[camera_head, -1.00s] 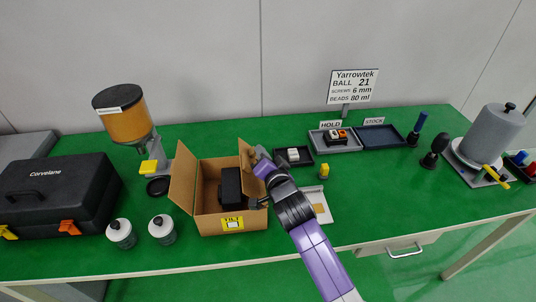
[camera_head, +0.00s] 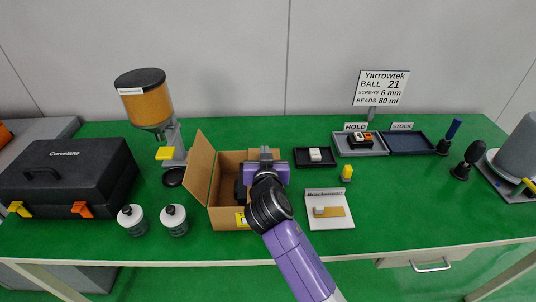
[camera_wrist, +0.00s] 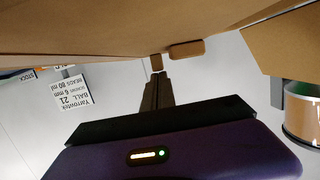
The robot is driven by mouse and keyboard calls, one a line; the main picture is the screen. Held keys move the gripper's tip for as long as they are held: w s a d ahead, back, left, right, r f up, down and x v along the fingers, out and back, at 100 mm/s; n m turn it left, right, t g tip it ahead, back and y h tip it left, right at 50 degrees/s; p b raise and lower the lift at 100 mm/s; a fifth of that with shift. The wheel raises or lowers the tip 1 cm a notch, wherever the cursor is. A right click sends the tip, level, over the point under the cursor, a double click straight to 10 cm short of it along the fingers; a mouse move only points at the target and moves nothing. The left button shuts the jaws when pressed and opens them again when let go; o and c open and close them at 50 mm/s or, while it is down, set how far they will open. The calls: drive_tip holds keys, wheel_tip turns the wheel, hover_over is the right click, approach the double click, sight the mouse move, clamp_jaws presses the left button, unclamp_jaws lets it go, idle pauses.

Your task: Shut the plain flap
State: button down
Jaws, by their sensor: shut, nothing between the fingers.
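The open cardboard box (camera_head: 228,217) stands on the green bench, a dark object (camera_head: 240,190) partly visible inside. Its left flap (camera_head: 200,168) stands up and leans outward. The right flap is not clear in the head view, where my arm covers that side. Another cardboard panel (camera_wrist: 285,35) is at upper right. I cannot tell which flap is plain.
A hopper (camera_head: 147,100) stands behind left, and two white-topped jars (camera_head: 132,220) stand left of the box. A black case (camera_head: 70,180) is at far left. Right of the box are a small dark tray (camera_head: 315,163), a yellow piece (camera_head: 347,173) and a white board (camera_head: 330,220).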

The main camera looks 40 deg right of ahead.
drive_tip(key=shift+w+a+f+n, duration=0.1)
drive_tip(key=shift+a+f+n, duration=0.05)
drive_tip(key=shift+n, duration=0.15)
idle(0.4)
